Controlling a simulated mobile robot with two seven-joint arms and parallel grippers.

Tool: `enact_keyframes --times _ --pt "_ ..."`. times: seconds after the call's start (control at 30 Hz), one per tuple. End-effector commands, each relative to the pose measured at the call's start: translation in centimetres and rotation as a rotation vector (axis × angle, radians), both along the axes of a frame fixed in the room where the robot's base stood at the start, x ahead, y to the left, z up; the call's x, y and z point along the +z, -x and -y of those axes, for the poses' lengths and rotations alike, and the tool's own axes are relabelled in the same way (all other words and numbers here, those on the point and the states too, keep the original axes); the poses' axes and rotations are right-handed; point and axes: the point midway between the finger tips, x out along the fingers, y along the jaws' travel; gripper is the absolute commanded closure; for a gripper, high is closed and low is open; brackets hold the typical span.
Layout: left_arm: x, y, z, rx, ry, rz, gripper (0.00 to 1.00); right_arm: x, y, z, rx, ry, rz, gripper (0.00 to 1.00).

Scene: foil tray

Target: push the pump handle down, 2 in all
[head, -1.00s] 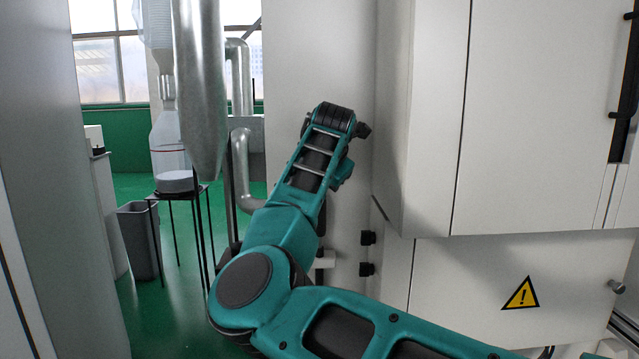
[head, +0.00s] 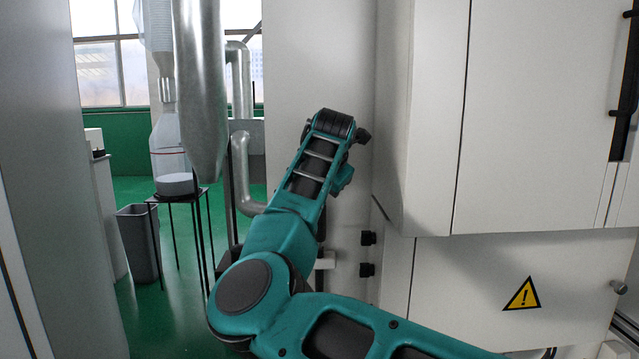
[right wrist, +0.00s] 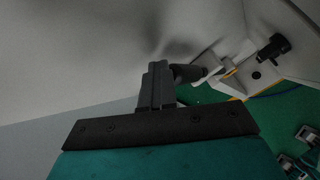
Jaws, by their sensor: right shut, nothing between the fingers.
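A dark grip on a pale lever, which looks like the pump handle (right wrist: 189,73), shows in the right wrist view right beside the tips of my right gripper (right wrist: 158,72). The gripper's dark fingers are shut with nothing between them. I cannot tell whether they touch the grip. In the head view my teal right arm stands in front of a pale wall panel and hides its gripper and most of the handle area. My left gripper is not in view.
White cabinets (head: 530,110) fill the right side, with a warning sign (head: 521,294) low down. A metal pipe (head: 200,90), a black stand (head: 178,198) and a grey bin (head: 138,240) are at left.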

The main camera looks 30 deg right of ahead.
Motion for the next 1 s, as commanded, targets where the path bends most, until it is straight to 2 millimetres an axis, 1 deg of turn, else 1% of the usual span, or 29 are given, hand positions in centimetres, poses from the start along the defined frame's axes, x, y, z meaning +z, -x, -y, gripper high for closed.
enact_keyframes --times 0.03,0.37,1.0 --pt "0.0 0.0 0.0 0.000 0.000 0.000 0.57 -0.4 0.0 -0.1 0.003 -0.005 -0.008 1.00" --pt "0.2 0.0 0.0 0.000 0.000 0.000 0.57 -0.1 0.0 -0.1 0.002 -0.005 -0.008 1.00" --pt "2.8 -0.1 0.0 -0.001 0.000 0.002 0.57 3.9 -0.1 0.0 0.001 -0.003 -0.005 1.00"
